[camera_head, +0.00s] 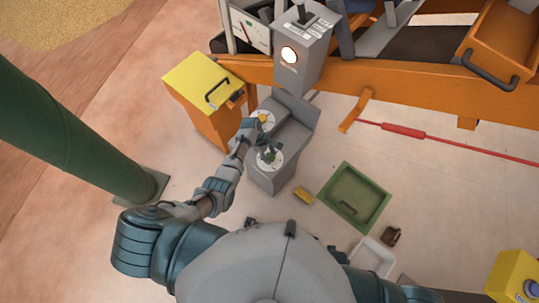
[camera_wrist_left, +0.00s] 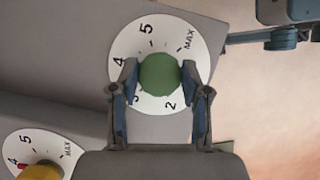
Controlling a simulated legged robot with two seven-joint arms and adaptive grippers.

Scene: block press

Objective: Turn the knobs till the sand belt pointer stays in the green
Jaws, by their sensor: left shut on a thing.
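A grey control box (camera_head: 268,178) stands on the floor with two white numbered dials on top. The nearer dial (camera_wrist_left: 125,45) has a green knob (camera_wrist_left: 159,75). My left gripper (camera_wrist_left: 159,82) is shut on it, with one finger on each side. In the head view, my left gripper (camera_head: 267,146) hides part of this knob. The farther dial (camera_head: 258,125) has a yellow knob (camera_head: 263,116), which also shows in the wrist view (camera_wrist_left: 40,172) and is free. A white gauge panel (camera_head: 250,28) stands at the top; its pointer reading is too small to tell. My right gripper is out of view.
A yellow-topped orange cabinet (camera_head: 195,76) stands left of the box. An orange machine frame (camera_head: 400,86) runs behind it. A green tray (camera_head: 353,181) and a small yellow block (camera_head: 303,195) lie right on the floor. A green post (camera_head: 60,130) stands left.

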